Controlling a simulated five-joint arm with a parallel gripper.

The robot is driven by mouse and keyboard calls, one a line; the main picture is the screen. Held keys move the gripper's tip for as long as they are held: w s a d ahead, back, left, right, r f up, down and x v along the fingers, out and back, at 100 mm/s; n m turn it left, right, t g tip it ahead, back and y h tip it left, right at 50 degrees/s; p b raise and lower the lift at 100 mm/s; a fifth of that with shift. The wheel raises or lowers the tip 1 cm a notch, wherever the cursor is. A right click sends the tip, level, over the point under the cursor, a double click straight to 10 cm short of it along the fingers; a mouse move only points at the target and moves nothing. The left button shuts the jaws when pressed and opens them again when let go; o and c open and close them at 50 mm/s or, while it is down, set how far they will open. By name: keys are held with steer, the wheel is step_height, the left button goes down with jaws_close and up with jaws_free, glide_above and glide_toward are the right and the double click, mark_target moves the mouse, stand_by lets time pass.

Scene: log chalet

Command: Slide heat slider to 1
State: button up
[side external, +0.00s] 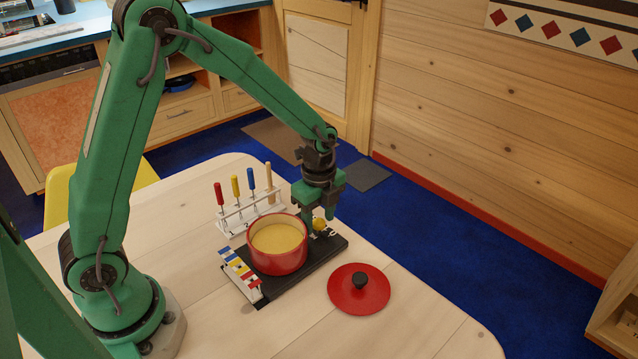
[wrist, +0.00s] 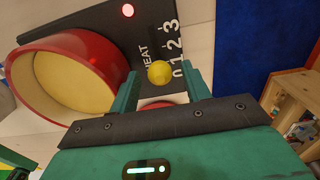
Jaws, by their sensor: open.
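The heat slider's yellow knob (wrist: 159,73) sits beside the 0 of the printed HEAT scale (wrist: 176,52), which runs 0, 1, 2, 3. It also shows in the side view (side external: 319,225) at the far end of the black hotplate (side external: 325,251). My gripper (wrist: 162,76) is open, with one finger on each side of the knob in the wrist view. I cannot tell whether either finger touches it. In the side view my gripper (side external: 319,214) points down just above the hotplate, at the knob.
A red pot (side external: 280,262) of yellow contents stands on the hotplate, close to my gripper. A red lid (side external: 345,298) lies at the right. A white rack (side external: 236,222) of coloured-handled forks stands behind the pot. A red lamp (wrist: 127,10) glows on the hotplate.

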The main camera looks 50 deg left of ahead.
mark_target(317, 220)
steer(key=shift+r, duration=2.25)
steer(key=shift+r, duration=0.1)
steer(key=shift+s+a+r+n, duration=0.1)
steer(key=shift+s+r+n, duration=0.15)
steer(key=shift+r, duration=0.2)
steer(key=s+a+r+n+t, duration=0.3)
steer(key=s+r+n+t, duration=0.2)
steer(key=s+r+n, duration=0.9)
steer(key=shift+s+a+r+n+t, duration=0.15)
steer(key=shift+s+r+n+t, duration=0.15)
steer(key=shift+s+n, duration=1.65)
steer(key=shift+s, duration=0.15)
